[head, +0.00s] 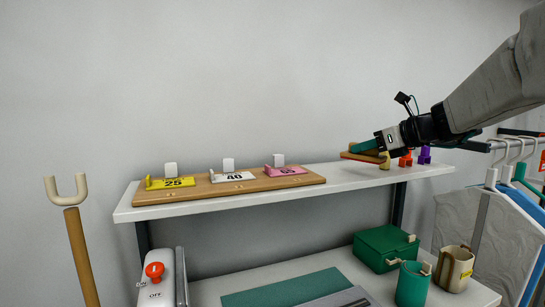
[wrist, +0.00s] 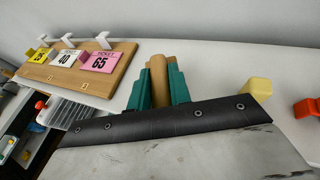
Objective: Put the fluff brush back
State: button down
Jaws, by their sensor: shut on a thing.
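The fluff brush (head: 362,155) appears to be the tan wooden piece with a thin red edge, held just above the right part of the white shelf in the head view. My gripper (head: 372,146), with green fingers, is shut on it. In the wrist view, the green fingers (wrist: 158,88) close around its tan handle (wrist: 158,80). The brush's far end is hidden there. From these views I cannot tell whether the brush touches the shelf.
The white shelf (head: 225,200) carries a wooden board (head: 245,186) with ticket clips 25, 40 and 65. Yellow (head: 385,161), orange (head: 405,159) and purple (head: 424,155) pieces stand close to my gripper. A green box (head: 385,248) sits below; hanging bagged items (head: 485,240) are at right.

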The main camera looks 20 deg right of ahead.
send_over(355, 171)
jog(key=shift+w+f, duration=0.15)
jog(key=shift+f, duration=1.85)
jog(key=shift+f, duration=0.1)
jog(key=c, duration=1.3)
grip_release()
jog(key=v, duration=1.2)
